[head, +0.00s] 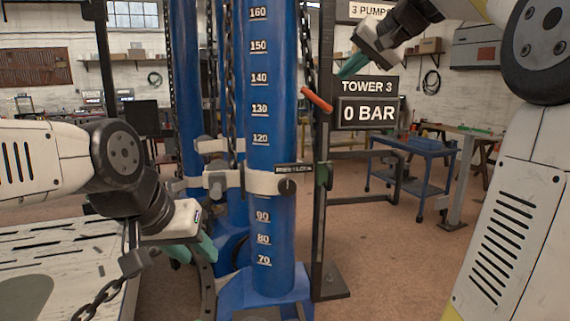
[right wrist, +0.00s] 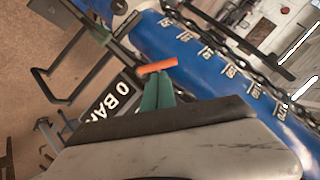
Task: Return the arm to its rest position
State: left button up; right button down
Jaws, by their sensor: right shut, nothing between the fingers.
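My right gripper (head: 352,66) is raised at the upper right of the head view, beside the tower's black post, above the "0 BAR" sign. Its teal fingers also show in the right wrist view (right wrist: 158,92), closed together with nothing between them. An orange-red lever handle (head: 317,100) is just left of the fingertips in the head view. In the right wrist view the handle (right wrist: 157,67) appears right at the fingertips; I cannot tell whether they touch. My left gripper (head: 192,249) is low at the left, beside the blue column's foot, its teal fingers partly hidden.
A blue column (head: 270,120) with a number scale stands in the centre, with a collar and black knob (head: 287,187). Chains hang beside it. The black post (head: 325,230) stands right of it. A blue cart (head: 416,150) is further back. Open floor lies to the right.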

jog(key=s+a+f+n+g+h, duration=0.3)
jog(key=s+f+g, duration=0.1)
jog(key=s+f, duration=2.4)
notch_tip(320, 180, down, 3)
jog(key=shift+r+h, duration=0.2)
jog(key=shift+h, duration=0.1)
